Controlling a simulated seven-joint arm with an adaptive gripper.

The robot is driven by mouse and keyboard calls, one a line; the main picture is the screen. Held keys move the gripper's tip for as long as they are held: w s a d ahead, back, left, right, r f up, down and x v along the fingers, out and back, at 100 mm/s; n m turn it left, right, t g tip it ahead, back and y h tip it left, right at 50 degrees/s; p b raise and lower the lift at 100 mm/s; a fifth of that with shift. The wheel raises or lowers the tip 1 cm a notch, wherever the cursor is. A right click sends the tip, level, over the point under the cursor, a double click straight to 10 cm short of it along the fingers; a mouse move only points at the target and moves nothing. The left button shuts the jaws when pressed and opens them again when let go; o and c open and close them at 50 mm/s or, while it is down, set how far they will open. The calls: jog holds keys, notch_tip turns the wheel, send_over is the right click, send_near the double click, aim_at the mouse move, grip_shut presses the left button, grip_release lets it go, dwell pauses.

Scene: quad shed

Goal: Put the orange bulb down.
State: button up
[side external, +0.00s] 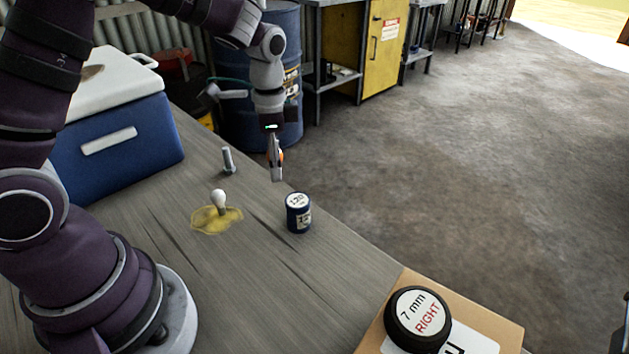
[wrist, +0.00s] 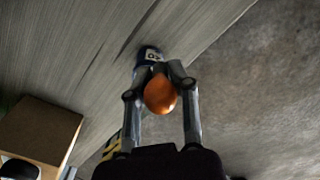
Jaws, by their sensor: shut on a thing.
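The orange bulb (wrist: 160,95) is between the two fingers of my gripper (wrist: 161,68) in the wrist view, with its rounded end toward the camera. My gripper is shut on it. In the side external view my gripper (side external: 277,176) points down near the table's far edge, and only a sliver of the orange bulb (side external: 281,155) shows between the fingers. The gripper is above the level of the wooden table (side external: 255,285), behind a dark blue can. How high the bulb is above the table is hard to tell.
The blue can (side external: 299,213) with a white label stands close to my gripper. A white bulb (side external: 218,199) stands on a yellow patch (side external: 205,220). A grey bolt (side external: 228,161) stands upright. A blue cooler (side external: 120,140) is at left, a cardboard box (side external: 490,330) with a black round thing (side external: 418,318) at front right.

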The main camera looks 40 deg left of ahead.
jog(key=s+a+n, duration=0.4)
jog(key=a+n, duration=0.1)
jog(key=a, duration=0.5)
jog(key=n, duration=0.7)
send_over(160, 207)
jog(key=f, duration=0.1)
notch_tip(160, 207, down, 8)
jog(key=shift+f, duration=0.1)
jog(key=shift+f, duration=0.15)
jog(key=o, duration=0.8)
